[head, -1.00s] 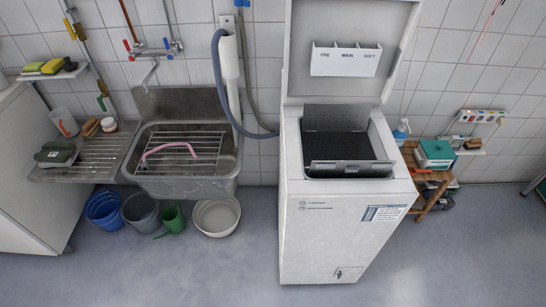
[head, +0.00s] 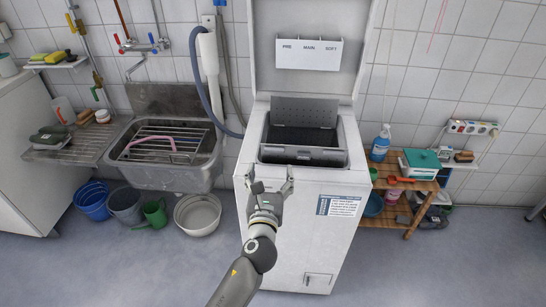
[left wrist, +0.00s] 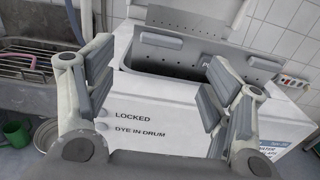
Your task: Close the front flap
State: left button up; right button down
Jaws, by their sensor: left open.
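The white top-loading washer (head: 310,240) stands with its lid (head: 308,75) raised. In its top opening, a perforated rear flap (head: 303,110) stands up at the back of the dark drum. My right gripper is not in view.
A steel sink (head: 165,160) with a rack and pink hose is on the left, with buckets (head: 125,205) below. A wooden shelf (head: 405,185) with a spray bottle (head: 380,143) is on the right. The floor in front is clear.

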aim_at(274, 152)
pick_arm(q)
jog(key=w, duration=0.6)
jog(key=shift+w+d+b, duration=0.1)
jog(key=shift+w+b, duration=0.05)
jog(key=shift+b, duration=0.2)
jog(key=shift+w, duration=0.85)
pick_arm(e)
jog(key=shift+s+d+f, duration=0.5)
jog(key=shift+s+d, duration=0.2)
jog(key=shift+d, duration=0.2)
pick_arm(q)
jog(key=c, duration=1.4)
jog(key=shift+c, duration=0.3)
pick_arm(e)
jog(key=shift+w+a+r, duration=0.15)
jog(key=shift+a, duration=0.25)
